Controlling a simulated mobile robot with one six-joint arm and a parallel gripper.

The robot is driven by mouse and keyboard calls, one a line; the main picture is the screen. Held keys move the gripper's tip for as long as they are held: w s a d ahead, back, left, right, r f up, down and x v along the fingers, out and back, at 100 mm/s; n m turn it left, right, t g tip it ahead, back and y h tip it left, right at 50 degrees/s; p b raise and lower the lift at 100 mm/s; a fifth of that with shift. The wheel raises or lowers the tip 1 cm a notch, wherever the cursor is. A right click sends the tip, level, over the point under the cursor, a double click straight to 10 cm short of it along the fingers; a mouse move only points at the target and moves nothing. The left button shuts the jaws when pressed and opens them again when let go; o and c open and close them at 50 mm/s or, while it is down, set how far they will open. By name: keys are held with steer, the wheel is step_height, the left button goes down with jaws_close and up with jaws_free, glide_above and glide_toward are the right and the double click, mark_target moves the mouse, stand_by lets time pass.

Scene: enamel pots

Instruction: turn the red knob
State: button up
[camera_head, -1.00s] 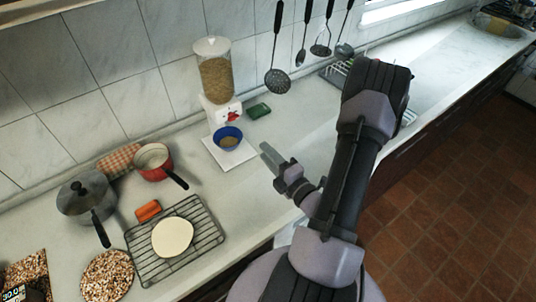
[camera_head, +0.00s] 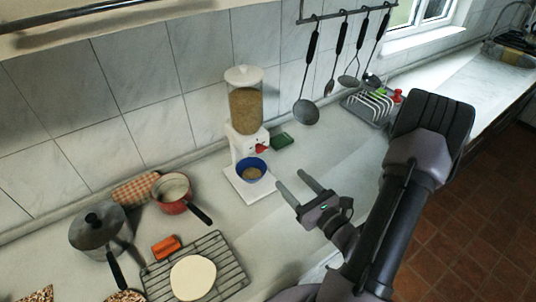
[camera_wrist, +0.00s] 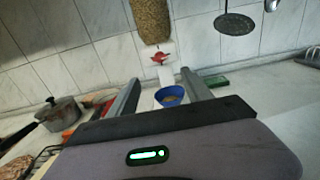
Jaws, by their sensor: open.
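The red knob (camera_head: 262,148) is on the front of a white dispenser (camera_head: 247,140) with a clear, grain-filled hopper (camera_head: 246,108). A blue bowl (camera_head: 252,169) with some grain in it stands on the dispenser's white base, below the knob. The knob also shows in the wrist view (camera_wrist: 159,57), above the blue bowl (camera_wrist: 170,96). My gripper (camera_head: 294,182) is open and empty, to the right of the dispenser and in front of it, apart from the knob. In the wrist view its two fingers (camera_wrist: 164,92) stand either side of the bowl, with the knob beyond them.
A red pan (camera_head: 174,207), a grey lidded pot (camera_head: 92,232), an orange block (camera_head: 166,246) and a wire rack (camera_head: 232,262) with a pale disc are at the left. A green item (camera_head: 282,140) lies right of the dispenser. Utensils (camera_head: 306,112) hang behind.

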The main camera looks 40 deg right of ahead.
mark_target(263, 151)
steer(key=w, duration=0.9)
steer(key=w+p, duration=0.1)
steer(key=w, duration=0.4)
steer(key=shift+w+d, duration=0.2)
steer(key=shift+d, duration=0.2)
steer(key=shift+c, duration=0.5)
jaws_close()
